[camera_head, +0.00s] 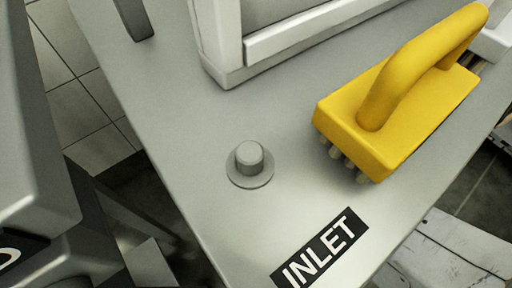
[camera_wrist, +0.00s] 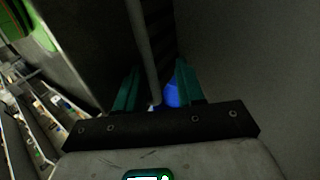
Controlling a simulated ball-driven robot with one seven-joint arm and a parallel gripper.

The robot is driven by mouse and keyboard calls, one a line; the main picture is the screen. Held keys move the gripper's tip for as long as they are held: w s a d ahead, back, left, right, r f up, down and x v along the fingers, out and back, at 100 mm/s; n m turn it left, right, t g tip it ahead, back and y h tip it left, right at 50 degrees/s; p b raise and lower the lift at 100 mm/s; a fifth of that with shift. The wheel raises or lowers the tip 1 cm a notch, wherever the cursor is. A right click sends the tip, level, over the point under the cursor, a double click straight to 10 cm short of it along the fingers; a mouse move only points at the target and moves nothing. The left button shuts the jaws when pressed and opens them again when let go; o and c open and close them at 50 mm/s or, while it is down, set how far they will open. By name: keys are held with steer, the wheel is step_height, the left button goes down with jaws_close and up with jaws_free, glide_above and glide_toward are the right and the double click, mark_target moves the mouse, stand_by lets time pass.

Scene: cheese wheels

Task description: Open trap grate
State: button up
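My gripper (camera_wrist: 158,72) shows in the wrist view with its two teal fingers apart. A thin grey rod (camera_wrist: 144,50) runs down the picture between the fingers, with a gap visible on the right side; I cannot tell whether it touches a finger. A blue rounded thing (camera_wrist: 172,94) lies beyond, close to the right finger. I cannot make out the trap grate for certain; the area behind the rod is dark. My gripper does not show in the head view.
The head view shows a grey metal top (camera_head: 205,215) with a round knob (camera_head: 250,160), an INLET label (camera_head: 320,250), a yellow brush (camera_head: 390,105) and a white frame (camera_head: 222,45). In the wrist view, a plain grey wall (camera_wrist: 260,60) stands close on the right.

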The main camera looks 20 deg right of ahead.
steer(key=shift+w+r, duration=0.1)
steer(key=shift+r, duration=0.05)
steer(key=b+v, duration=0.3)
steer(key=v, duration=0.4)
stand_by(0.5)
